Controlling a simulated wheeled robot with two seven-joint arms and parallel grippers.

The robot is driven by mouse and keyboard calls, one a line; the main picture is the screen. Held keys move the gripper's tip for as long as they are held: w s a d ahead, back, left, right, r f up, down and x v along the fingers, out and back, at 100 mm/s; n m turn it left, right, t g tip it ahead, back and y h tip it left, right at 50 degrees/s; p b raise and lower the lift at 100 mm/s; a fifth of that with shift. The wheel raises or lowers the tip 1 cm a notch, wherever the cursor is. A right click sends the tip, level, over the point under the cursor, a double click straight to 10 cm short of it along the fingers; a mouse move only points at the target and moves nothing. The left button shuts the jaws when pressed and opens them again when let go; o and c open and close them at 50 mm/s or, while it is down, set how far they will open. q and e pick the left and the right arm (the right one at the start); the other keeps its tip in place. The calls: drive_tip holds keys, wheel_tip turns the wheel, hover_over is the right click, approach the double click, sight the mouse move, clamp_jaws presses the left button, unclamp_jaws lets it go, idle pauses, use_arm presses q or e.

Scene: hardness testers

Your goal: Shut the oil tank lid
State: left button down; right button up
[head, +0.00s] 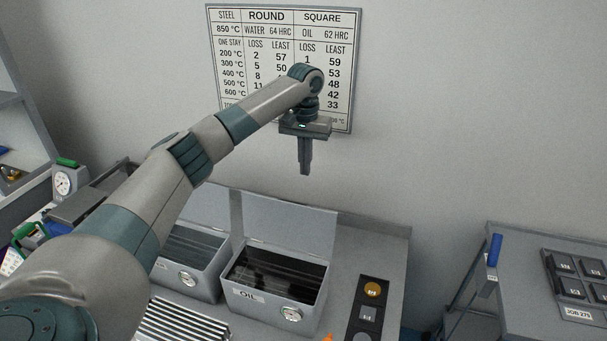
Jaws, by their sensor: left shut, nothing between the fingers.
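The oil tank (250,300) is a grey metal box with an "OIL" label and a round dial on its front, standing on the bench. Its lid (288,226) stands open, raised upright at the back edge, and dark oil shows inside. My left gripper (305,172) is shut and empty, pointing down in the air above the lid, in front of the wall chart in the picture. It appears apart from the lid. My right gripper is not in view.
A second tank (205,283) with its lid (203,208) raised stands left of the oil tank, partly behind my left arm. A control panel (368,312) sits to the right. A slatted rack (180,322) lies in front. Another table (520,300) stands at right, beyond a gap.

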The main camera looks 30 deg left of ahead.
sight(290, 221)
use_arm(q)
wheel_tip(290, 221, down, 9)
drive_tip(key=p, duration=0.3)
drive_tip(key=shift+s+d+r+p, duration=0.2)
drive_tip(key=shift+s+p, duration=0.1)
drive_tip(key=shift+s, duration=0.35)
drive_tip(key=shift+s+d+r+p, duration=0.15)
drive_tip(key=shift+s+p, duration=0.2)
drive_tip(key=shift+s, duration=0.25)
drive_tip(key=shift+s+d+r+p, duration=0.1)
drive_tip(key=shift+s+r+p, duration=0.15)
drive_tip(key=shift+s, duration=0.4)
